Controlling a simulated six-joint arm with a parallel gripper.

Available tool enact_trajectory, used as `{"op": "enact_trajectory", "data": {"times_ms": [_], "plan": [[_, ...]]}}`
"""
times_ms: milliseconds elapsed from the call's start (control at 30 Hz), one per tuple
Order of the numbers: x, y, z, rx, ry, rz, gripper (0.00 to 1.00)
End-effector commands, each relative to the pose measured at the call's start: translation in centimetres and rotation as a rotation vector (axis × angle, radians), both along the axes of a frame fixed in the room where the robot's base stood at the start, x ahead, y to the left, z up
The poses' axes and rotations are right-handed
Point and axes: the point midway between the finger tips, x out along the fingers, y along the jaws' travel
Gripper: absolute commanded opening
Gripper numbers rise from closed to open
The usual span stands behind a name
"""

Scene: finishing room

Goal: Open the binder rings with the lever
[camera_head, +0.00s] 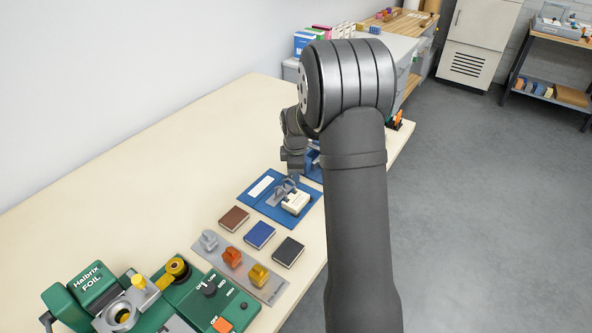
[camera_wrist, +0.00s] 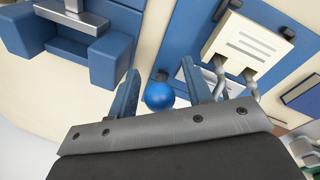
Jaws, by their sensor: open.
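The blue binder (camera_head: 259,211) lies open on the cream table in the head view, with a grey metal ring mechanism and a cream paper block (camera_head: 296,202) on it. In the wrist view the binder (camera_wrist: 205,22) is at the upper right, its paper block (camera_wrist: 247,45) beside grey curved rings (camera_wrist: 220,76). My gripper (camera_wrist: 158,70) is open. A round blue knob (camera_wrist: 159,96) shows between its two blue fingers, with visible gaps on both sides. What the knob is fixed to, and whether it is the lever's end, I cannot tell.
A blue device with a grey metal top (camera_wrist: 108,58) stands at the left in the wrist view. Brown, blue and black books (camera_head: 260,235) and a green foil machine (camera_head: 95,285) stand nearer in the head view. The table's left part is clear.

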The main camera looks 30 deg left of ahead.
Motion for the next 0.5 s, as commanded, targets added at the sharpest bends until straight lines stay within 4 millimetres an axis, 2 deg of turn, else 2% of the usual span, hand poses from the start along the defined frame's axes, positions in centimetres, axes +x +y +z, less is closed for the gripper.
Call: {"op": "enact_trajectory", "data": {"times_ms": [200,267,433,500], "plan": [[0.02,0.01,-0.01,0.0,0.0,0.0,0.46],[0.01,0.01,0.0,0.0,0.0,0.0,0.36],[0.01,0.0,0.01,0.0,0.0,0.0,0.03],[0.0,0.01,0.02,0.0,0.0,0.0,0.0]]}}
